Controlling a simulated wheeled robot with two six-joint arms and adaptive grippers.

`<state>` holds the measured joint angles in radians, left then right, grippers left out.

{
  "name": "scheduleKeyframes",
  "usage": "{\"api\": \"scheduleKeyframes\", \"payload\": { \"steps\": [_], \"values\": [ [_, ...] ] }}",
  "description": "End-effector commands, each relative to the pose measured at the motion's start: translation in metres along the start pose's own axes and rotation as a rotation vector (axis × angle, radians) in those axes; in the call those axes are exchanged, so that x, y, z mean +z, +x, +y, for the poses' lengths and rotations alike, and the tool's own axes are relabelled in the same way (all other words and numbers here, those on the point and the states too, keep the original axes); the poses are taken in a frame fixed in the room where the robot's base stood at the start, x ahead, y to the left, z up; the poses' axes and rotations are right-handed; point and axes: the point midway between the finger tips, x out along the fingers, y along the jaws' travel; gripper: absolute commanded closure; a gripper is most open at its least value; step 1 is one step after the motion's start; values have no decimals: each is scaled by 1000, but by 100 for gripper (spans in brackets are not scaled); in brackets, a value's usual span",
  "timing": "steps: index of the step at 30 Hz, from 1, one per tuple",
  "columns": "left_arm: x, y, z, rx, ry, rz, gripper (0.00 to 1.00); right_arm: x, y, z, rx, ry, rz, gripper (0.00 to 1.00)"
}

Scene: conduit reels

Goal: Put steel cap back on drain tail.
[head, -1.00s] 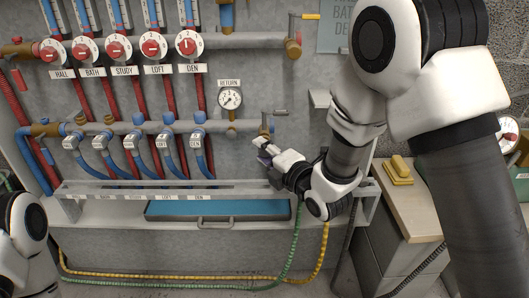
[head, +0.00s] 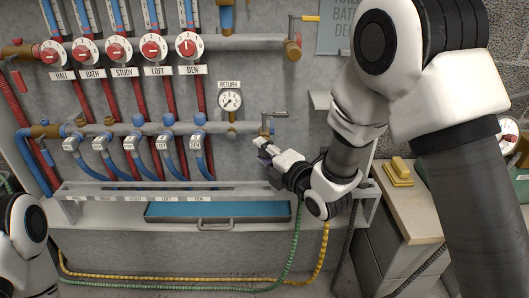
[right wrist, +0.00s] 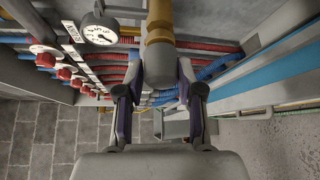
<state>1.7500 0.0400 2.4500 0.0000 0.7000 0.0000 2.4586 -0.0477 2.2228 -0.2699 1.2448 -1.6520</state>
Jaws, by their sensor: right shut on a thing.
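The steel cap (right wrist: 158,70) is a short grey cylinder between the fingers of my right gripper in the right wrist view. My right gripper (head: 264,151) is shut on it, at the right end of the lower pipe in the head view. The brass drain tail (right wrist: 159,28) lines up with the cap in the wrist view, and the cap meets its end there. I cannot tell whether the cap is seated or only touching. In the head view the fingers mostly hide the cap, just below the tail (head: 267,127). My left gripper is out of view.
A pressure gauge (head: 230,100) hangs close to the left of my right gripper. A grey rail (head: 235,187) and a blue-lined tray (head: 215,208) lie below. Several red and blue hoses run down the wall at left. A bench with a yellow block (head: 398,171) stands at right.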

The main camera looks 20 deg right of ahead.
Motion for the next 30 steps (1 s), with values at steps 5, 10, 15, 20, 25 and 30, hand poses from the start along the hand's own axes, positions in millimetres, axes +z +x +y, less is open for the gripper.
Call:
{"api": "scheduleKeyframes", "payload": {
  "steps": [5,10,15,20,25,30],
  "values": [
    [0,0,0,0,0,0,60,1,1,0,1,0,0,98],
    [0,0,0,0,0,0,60,2,3,0,1,0,0,98],
    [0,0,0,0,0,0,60,2,4,0,1,0,0,98],
    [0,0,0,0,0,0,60,3,4,0,1,0,0,98],
    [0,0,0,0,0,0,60,3,5,0,0,0,0,98],
    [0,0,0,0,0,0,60,3,5,0,0,0,0,98]
  ]
}}
